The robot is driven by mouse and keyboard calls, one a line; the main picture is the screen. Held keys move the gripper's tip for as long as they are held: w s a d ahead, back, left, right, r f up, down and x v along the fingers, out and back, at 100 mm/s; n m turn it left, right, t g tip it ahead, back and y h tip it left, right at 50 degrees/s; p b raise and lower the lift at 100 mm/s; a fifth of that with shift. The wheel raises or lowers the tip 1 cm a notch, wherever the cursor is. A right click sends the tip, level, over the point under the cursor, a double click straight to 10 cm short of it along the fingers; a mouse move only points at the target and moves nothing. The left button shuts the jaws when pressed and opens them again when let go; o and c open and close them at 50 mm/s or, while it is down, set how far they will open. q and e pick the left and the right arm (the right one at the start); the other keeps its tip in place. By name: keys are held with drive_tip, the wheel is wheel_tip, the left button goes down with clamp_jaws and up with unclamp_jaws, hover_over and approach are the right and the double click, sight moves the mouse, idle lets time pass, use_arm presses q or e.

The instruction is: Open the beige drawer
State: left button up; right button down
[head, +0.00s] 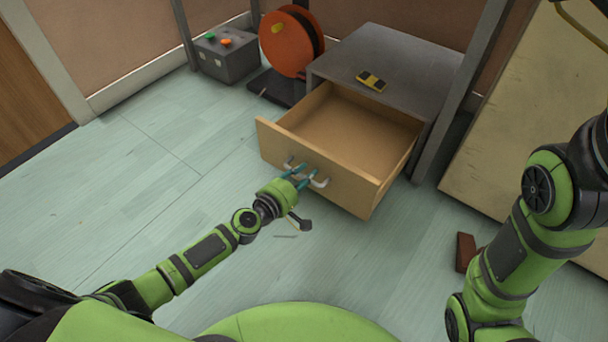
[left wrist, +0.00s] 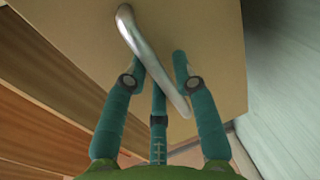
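The beige drawer (head: 371,193) stands well out of the grey cabinet (head: 405,60), and its inside looks empty. Its curved metal handle (head: 320,183) is on the front panel. My left gripper (head: 299,177) is at this handle, with its teal fingers on it. The exact contact is partly hidden. My right arm shows at the right of the head view, but its gripper is out of view.
A yellow and black item (head: 371,81) lies on the cabinet top. An orange reel (head: 288,42) and a grey box with coloured buttons (head: 227,57) stand left of the cabinet. A beige panel (head: 530,110) leans at right. A brown block (head: 465,252) is on the floor. Floor at left is clear.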

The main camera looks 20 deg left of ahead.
use_arm(q)
clamp_jaws()
drive_tip(key=v, duration=0.3)
drive_tip(key=shift+s+a+f, duration=0.1)
drive_tip(key=shift+s+f, duration=0.15)
drive_tip(key=shift+f, duration=0.1)
drive_tip(key=o, duration=0.7)
unclamp_jaws()
drive_tip(key=shift+o, duration=0.2)
drive_tip(key=v, duration=1.2)
